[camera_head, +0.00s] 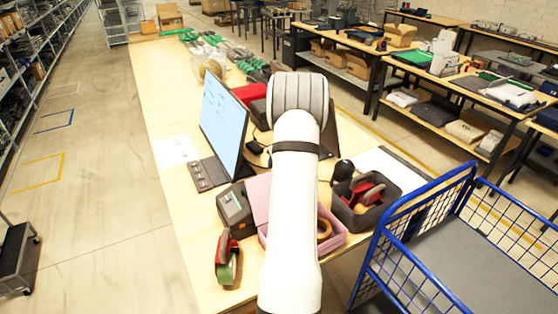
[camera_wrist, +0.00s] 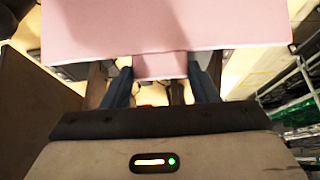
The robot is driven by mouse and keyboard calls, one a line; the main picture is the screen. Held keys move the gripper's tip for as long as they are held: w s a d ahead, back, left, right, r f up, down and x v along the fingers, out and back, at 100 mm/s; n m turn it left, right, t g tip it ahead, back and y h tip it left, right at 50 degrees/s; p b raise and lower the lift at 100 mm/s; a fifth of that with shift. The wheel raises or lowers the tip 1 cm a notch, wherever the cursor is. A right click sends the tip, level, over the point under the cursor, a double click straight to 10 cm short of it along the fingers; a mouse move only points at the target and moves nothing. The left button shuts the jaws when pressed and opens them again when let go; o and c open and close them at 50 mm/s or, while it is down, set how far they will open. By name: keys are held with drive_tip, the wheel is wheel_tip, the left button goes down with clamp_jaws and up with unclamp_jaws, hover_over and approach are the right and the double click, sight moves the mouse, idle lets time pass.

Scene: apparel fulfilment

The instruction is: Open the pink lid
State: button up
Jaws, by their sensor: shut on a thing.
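The pink box (camera_head: 334,244) stands on the wooden table, partly hidden behind my white arm. Its pink lid (camera_head: 258,192) shows as a raised panel at the box's left side, and the box's inside is partly visible with a brown tape roll (camera_head: 323,229) in it. In the wrist view the pink lid (camera_wrist: 160,25) fills the top middle. My gripper (camera_wrist: 160,72) has its two dark blue fingers on either side of a narrow pink tab of the lid and is shut on it. In the head view my arm hides the gripper.
A monitor (camera_head: 223,125) and a label printer (camera_head: 235,208) stand left of the box. A dark bin (camera_head: 365,200) with red tape dispensers sits right. A blue wire cart (camera_head: 415,225) stands at the table's right.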

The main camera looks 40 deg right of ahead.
drive_tip(key=shift+w+d+r, duration=0.1)
drive_tip(key=shift+r, duration=0.05)
drive_tip(key=o, duration=1.4)
drive_tip(key=v, duration=0.7)
drive_tip(key=shift+s+r, duration=0.25)
